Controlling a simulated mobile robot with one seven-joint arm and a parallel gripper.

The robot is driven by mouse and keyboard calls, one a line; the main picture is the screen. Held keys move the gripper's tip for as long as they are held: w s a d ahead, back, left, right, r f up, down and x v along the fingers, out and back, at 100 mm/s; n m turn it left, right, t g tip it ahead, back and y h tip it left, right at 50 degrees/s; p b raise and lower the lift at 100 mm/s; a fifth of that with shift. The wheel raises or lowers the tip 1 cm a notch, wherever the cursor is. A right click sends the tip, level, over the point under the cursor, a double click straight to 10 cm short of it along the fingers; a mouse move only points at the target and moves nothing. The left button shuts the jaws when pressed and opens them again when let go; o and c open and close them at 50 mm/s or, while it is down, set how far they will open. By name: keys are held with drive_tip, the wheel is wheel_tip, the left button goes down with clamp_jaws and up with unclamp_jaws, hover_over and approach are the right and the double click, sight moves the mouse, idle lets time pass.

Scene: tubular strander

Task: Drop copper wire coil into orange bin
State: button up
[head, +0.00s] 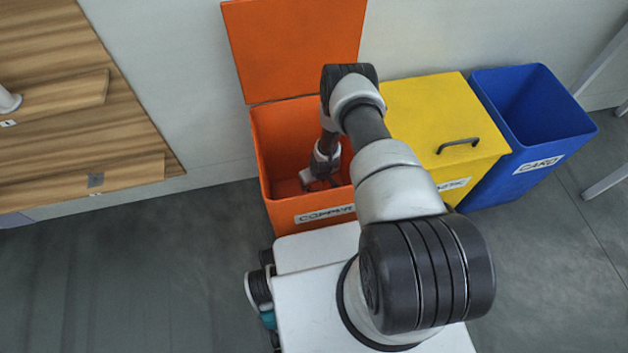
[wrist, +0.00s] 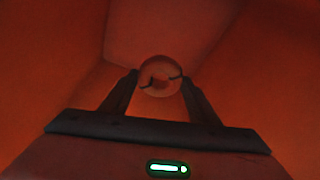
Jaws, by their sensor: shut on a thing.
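The orange bin (head: 284,150) stands with its lid raised against the wall and a label reading COPPER on its front. My arm reaches down into it, and my gripper (head: 318,184) is inside, below the rim. In the wrist view, my gripper (wrist: 160,88) is shut on the copper wire coil (wrist: 160,66), a small ring held between the two fingertips. Orange bin walls surround it in that view. The coil cannot be made out clearly in the head view. The wrist view is dim, so the gap between the coil and the bin floor is hard to tell.
A yellow bin (head: 440,110) with a closed, handled lid stands right of the orange bin. An open blue bin (head: 530,120) labelled CARD is beyond it. A wooden shelf unit (head: 70,120) is at the left. The grey floor (head: 140,270) at front left is clear.

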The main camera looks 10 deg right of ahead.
drive_tip(key=shift+f, duration=0.35)
drive_tip(key=o, duration=1.3)
drive_tip(key=p+v, duration=0.2)
drive_tip(key=v, duration=0.5)
drive_tip(key=shift+s+r+p, duration=0.15)
drive_tip(key=shift+r+p, duration=0.1)
drive_tip(key=shift+p, duration=0.15)
wheel_tip(320, 180, up, 30)
drive_tip(key=p, duration=1.9)
